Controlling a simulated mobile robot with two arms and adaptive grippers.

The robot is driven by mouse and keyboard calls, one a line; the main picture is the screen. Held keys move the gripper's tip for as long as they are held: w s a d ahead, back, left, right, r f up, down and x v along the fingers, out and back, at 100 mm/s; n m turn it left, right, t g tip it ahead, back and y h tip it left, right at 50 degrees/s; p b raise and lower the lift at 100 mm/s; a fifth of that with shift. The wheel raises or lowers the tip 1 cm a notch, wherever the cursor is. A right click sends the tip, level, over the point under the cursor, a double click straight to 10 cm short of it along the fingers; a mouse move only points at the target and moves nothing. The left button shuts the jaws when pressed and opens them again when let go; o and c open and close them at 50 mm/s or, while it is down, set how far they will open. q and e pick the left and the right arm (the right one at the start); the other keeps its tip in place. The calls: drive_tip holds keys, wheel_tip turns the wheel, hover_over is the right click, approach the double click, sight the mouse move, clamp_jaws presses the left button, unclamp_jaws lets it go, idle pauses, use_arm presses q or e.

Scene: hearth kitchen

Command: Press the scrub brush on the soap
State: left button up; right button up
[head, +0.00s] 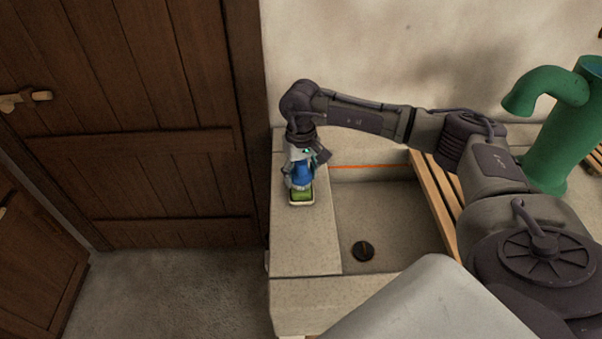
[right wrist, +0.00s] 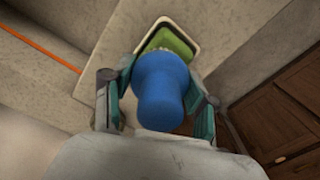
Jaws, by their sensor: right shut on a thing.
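The scrub brush (head: 302,175) has a blue handle and is in my right gripper (head: 300,180), above the left ledge of the stone sink. The brush also fills the middle of the right wrist view (right wrist: 160,90), with a finger on each side of it. The green soap (head: 302,196) lies in a pale dish (head: 302,204) on the ledge, directly below the brush. In the right wrist view the soap (right wrist: 168,42) shows just beyond the brush. The brush's bristle end is mostly hidden, and I cannot tell whether it touches the soap. My left gripper is not in view.
The sink basin (head: 375,215) with a dark drain (head: 363,251) is right of the ledge. A wooden slatted rack (head: 437,195) lies across its right side. A green pump (head: 550,130) stands at the right. The front of the ledge is clear. A wooden door (head: 150,120) is at the left.

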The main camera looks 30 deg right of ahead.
wheel_tip(320, 180, up, 2)
drive_tip(key=shift+p, duration=0.6)
drive_tip(key=shift+r+p, duration=1.25)
drive_tip(key=shift+r, duration=1.25)
